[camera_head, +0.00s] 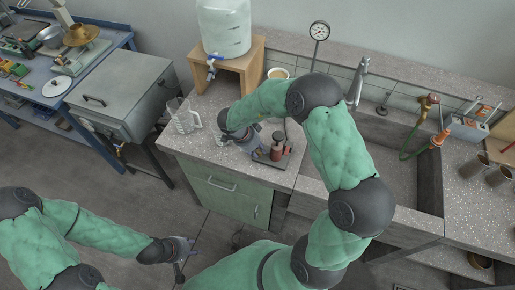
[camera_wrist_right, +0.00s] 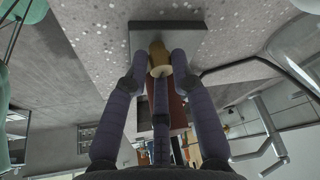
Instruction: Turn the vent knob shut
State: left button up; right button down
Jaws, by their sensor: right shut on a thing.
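The red-bodied device (camera_head: 278,147) stands on a dark plate (camera_head: 288,162) near the front of the speckled counter. In the right wrist view its red body (camera_wrist_right: 178,108) is partly hidden by my fingers, and the grey plate (camera_wrist_right: 205,35) shows at the top. A small brass-coloured knob (camera_wrist_right: 158,58) sits between the fingertips of my right gripper (camera_wrist_right: 160,62). The right gripper (camera_head: 262,150) is shut on this knob. In the head view the knob is hidden by the gripper. My left gripper (camera_head: 182,250) hangs over the floor, away from the counter; its fingers are too small to read.
A glass beaker (camera_head: 183,116) stands left of the device. A wooden stand (camera_head: 232,75) with a water container (camera_head: 223,28) is behind. A cup (camera_head: 278,73), a pressure gauge (camera_head: 319,31) and a tap (camera_head: 357,80) are farther back. The sink (camera_head: 390,165) lies right, partly behind my right arm.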

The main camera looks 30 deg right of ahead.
jog(key=m+p, duration=0.2)
jog(key=p, duration=0.2)
jog(key=m+g+y+p, duration=0.1)
jog(key=m+p, duration=0.2)
jog(key=p, duration=0.1)
jog(key=m+g+p, duration=0.1)
jog(key=m+p, duration=0.1)
jog(key=p, duration=0.3)
jog(key=shift+w+d+r+m+y, duration=0.2)
jog(key=shift+w+r+m+y, duration=0.1)
jog(key=shift+w, duration=0.1)
jog(key=m+p, duration=0.1)
jog(key=m, duration=0.1)
jog(key=m+g+y+p, duration=0.1)
jog(key=m, duration=0.1)
jog(key=shift+w+d+f+p, duration=0.1)
jog(key=shift+d+p, duration=0.1)
jog(key=shift+p, duration=0.15)
jog(key=shift+d+m+g+y+p, duration=0.15)
jog(key=shift+m+y+p, duration=0.35)
jog(key=shift+m, duration=0.85)
jog(key=shift+d+m+g+y+p, duration=0.1)
jog(key=shift+m+g+y+p, duration=0.1)
jog(key=shift+m+y, duration=0.85)
jog(key=shift+m+h, duration=0.35)
jog(key=shift+m, duration=0.05)
jog(key=c, duration=1.1)
grip_release()
jog(key=shift+f, duration=0.15)
jog(key=shift+a, duration=0.1)
